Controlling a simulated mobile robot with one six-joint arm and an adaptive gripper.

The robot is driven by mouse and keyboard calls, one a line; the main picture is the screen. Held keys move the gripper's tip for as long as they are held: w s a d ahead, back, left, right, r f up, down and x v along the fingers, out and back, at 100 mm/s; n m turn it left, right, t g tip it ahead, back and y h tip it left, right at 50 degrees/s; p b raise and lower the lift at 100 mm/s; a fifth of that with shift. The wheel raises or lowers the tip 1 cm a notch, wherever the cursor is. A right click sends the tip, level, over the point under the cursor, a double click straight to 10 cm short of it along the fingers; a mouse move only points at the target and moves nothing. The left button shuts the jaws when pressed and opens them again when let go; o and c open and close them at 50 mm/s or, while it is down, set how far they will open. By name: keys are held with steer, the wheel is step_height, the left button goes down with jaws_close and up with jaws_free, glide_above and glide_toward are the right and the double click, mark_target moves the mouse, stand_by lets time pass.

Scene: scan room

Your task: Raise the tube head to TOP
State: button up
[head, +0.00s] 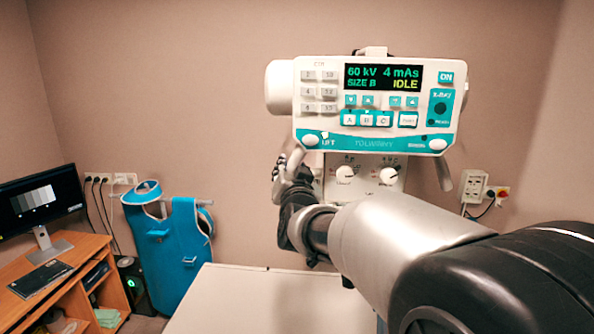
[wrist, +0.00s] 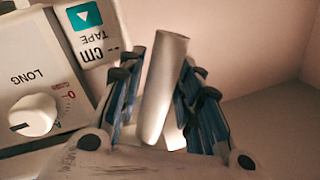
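The tube head (head: 375,105) is a white and teal unit in front of the back wall; its display reads 60 kV, 4 mAs, SIZE B, IDLE. A white button (head: 310,140) sits beside the LIFT label at its lower left. A grey handle (head: 296,161) hangs at its left side and another handle (head: 443,173) at its right. My gripper (head: 283,172) is at the left handle, partly hidden by my arm. In the wrist view, the handle (wrist: 164,85) stands between the two fingers of my gripper (wrist: 165,82), with apparent gaps beside it.
A pale table top (head: 245,300) lies below the tube head. A blue apron (head: 175,250) hangs on a stand at left, near a desk (head: 70,275) with a monitor (head: 40,200). A knob panel (head: 345,175) is close to my gripper; it also shows in the wrist view (wrist: 35,85).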

steer(key=shift+c, duration=0.2)
jaws_close()
steer(key=shift+r, duration=0.1)
